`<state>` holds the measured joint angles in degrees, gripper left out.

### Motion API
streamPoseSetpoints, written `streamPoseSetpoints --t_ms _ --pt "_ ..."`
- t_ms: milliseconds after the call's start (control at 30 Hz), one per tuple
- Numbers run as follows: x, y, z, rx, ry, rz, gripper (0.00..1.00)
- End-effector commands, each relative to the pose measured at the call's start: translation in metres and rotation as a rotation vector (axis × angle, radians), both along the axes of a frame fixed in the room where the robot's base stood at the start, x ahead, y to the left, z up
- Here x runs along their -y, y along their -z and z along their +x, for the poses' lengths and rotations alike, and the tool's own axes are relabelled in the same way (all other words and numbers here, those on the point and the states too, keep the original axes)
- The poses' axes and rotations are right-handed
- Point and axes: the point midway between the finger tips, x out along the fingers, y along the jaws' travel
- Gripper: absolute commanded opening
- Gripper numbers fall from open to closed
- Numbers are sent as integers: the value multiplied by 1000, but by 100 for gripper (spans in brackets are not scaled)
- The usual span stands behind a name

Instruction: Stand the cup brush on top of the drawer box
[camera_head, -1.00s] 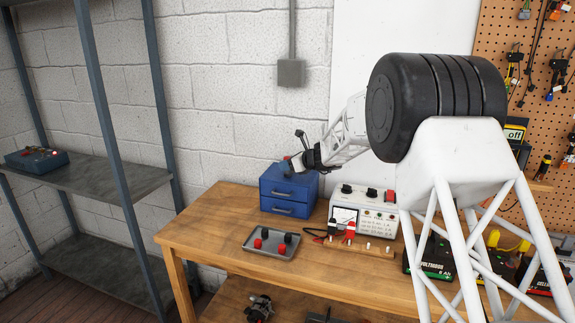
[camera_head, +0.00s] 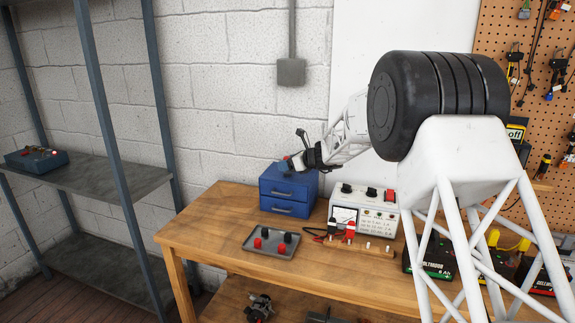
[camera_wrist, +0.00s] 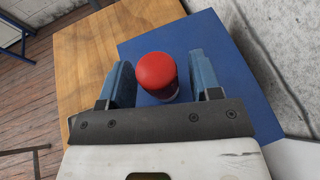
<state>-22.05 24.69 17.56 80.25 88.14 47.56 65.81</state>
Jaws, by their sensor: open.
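The drawer box (camera_head: 289,188) is blue with two drawers and stands at the bench's back left. Its flat blue top (camera_wrist: 205,45) fills the middle of the wrist view. A red, round-topped piece, which looks to be the cup brush (camera_wrist: 157,72), stands upright on that top. Its lower part is mostly hidden below the red cap. My gripper (camera_wrist: 160,85) is open, with one blue finger on each side of it and a visible gap at both sides. In the head view my gripper (camera_head: 291,164) is just above the box and hides the piece.
A grey tray (camera_head: 257,252) with red and black knobbed pieces lies in front of the box. A white meter unit (camera_head: 375,213) with leads stands to its right. The block wall (camera_wrist: 265,45) is close behind the box. Bare bench lies left of the tray.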

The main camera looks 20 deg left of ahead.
Motion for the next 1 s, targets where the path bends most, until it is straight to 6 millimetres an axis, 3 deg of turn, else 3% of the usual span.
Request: streamPoseSetpoints --t_ms 267,700,1000 --pt "26 -12 -6 1 2 1 58" --pt "86 -38 -23 1 2 1 58" --pt "103 -44 -28 -1 0 0 58"
